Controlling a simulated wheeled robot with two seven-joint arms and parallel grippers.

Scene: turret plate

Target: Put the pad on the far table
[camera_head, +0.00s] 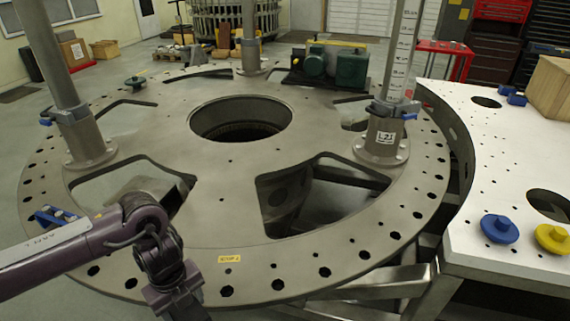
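A blue round pad-like piece with a knob (500,228) and a similar yellow one (552,239) sit on the white perforated table (470,262) at the right. A small dark round piece with a knob (135,83) sits on the far left of the big round turret plate (330,262). I cannot tell which of these is the task's pad, or which surface is the far table. My purple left arm reaches in over the plate's near left rim. Its gripper (180,306) points down at the bottom edge; its fingertips are cut off. My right gripper is out of view.
Upright posts (399,50) stand on the plate, which has a central hole and large cutouts. Green motors (330,66) sit toward its back. A red table (445,50) stands beyond.

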